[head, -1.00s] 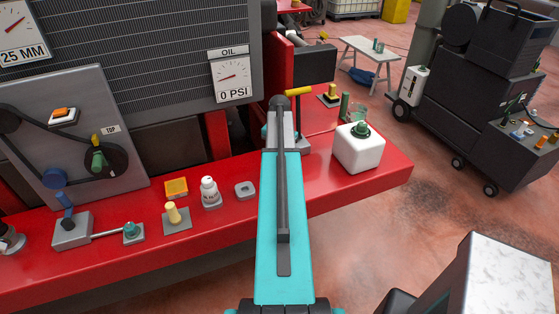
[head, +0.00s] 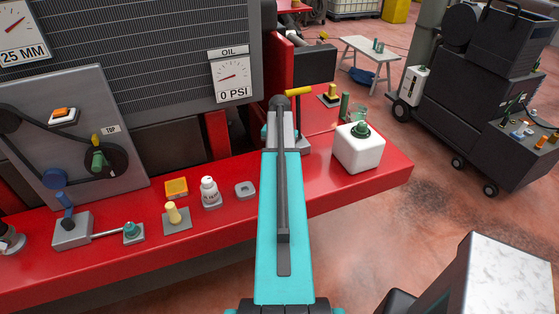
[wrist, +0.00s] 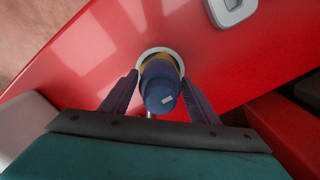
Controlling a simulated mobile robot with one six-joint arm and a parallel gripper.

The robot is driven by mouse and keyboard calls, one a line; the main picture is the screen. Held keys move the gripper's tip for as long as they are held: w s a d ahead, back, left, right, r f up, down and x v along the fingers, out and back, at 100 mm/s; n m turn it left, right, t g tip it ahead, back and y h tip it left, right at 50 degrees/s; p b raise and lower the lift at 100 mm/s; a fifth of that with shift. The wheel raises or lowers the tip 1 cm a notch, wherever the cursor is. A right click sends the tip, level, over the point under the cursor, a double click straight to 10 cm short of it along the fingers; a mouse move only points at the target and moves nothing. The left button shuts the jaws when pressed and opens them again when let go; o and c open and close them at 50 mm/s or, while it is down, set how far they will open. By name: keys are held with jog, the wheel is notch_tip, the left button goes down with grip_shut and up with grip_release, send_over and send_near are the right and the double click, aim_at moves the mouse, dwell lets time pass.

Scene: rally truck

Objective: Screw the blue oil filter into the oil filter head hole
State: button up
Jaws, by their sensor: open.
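The blue oil filter (wrist: 160,95) shows in the middle of the wrist view, with a yellow band towards its far end. That end is within a pale ring (wrist: 146,54), which looks like the oil filter head. I cannot tell how deep the filter sits or whether it is threaded in. My gripper (wrist: 159,77) is open, with one finger on each side of the filter. Contact with the filter is not clear. In the head view my teal arm hides the filter, its head and my fingertips.
A white container (head: 358,148) with a green cap stands right of my arm on the red ledge (head: 330,195). A grey square ring (head: 245,190), white bottle (head: 209,192) and yellow knob on a plate (head: 174,215) stand to the left. Open floor lies in front.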

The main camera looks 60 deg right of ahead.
jog(key=shift+n, duration=0.8)
jog(key=shift+n, duration=0.4)
jog(key=shift+n, duration=0.5)
jog(key=shift+n, duration=0.3)
jog(key=shift+n, duration=0.6)
jog(key=c, duration=0.6)
jog(key=shift+o, duration=0.2)
